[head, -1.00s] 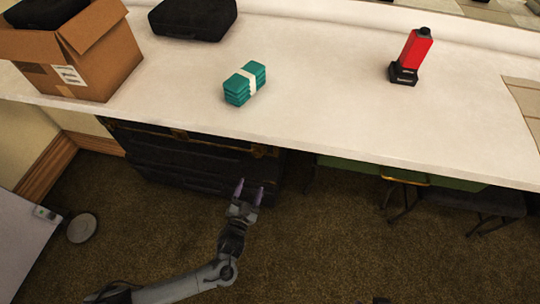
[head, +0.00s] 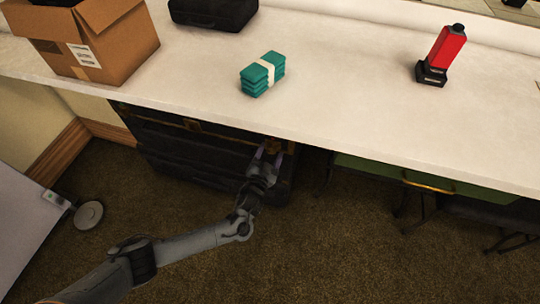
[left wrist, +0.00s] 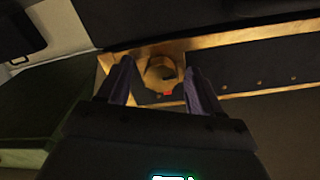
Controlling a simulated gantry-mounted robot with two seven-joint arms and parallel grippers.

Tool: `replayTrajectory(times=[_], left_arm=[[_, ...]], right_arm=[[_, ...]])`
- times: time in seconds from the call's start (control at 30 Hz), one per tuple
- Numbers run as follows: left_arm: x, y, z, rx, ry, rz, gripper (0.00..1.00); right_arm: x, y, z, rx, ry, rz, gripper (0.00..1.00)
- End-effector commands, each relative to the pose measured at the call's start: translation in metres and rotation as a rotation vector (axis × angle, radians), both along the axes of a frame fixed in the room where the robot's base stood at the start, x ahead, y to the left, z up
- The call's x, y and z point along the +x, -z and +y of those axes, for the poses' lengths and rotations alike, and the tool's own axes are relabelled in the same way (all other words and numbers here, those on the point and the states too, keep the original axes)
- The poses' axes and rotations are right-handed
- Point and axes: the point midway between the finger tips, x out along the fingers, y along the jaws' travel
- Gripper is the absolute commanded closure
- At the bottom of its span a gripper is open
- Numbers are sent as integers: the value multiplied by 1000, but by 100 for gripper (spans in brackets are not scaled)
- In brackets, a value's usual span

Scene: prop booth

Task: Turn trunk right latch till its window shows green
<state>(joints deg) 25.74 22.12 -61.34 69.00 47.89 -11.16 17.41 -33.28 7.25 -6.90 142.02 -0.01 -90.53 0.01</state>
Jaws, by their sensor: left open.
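The dark trunk (head: 190,160) stands on the floor under the counter. Its brass right latch (head: 274,145) is near the trunk's upper right corner. In the left wrist view the round brass latch (left wrist: 158,70) sits on a brass plate, with a small window (left wrist: 167,93) below it showing red. My left gripper (head: 268,154) is open at the latch. In the left wrist view its two purple fingers stand on either side of the latch, with gaps visible; contact cannot be told. My right gripper is not in view.
The white counter (head: 340,110) overhangs the trunk. On it are a cardboard box (head: 115,45), a dark case (head: 213,12), a teal bundle (head: 254,82) and a red-black device (head: 447,50). Carpet in front is clear.

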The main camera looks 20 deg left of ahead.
Motion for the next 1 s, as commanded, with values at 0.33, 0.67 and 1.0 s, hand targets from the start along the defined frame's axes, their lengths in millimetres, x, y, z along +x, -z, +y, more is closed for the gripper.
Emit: replayTrajectory(times=[0.33, 0.67, 1.0], left_arm=[[2, 0, 0, 0, 0, 0, 38], [2, 0, 0, 0, 1, 0, 89], [1, 1, -1, -45, 1, -2, 91]], right_arm=[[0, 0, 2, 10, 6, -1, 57], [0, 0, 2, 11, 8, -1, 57], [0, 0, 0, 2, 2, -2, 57]])
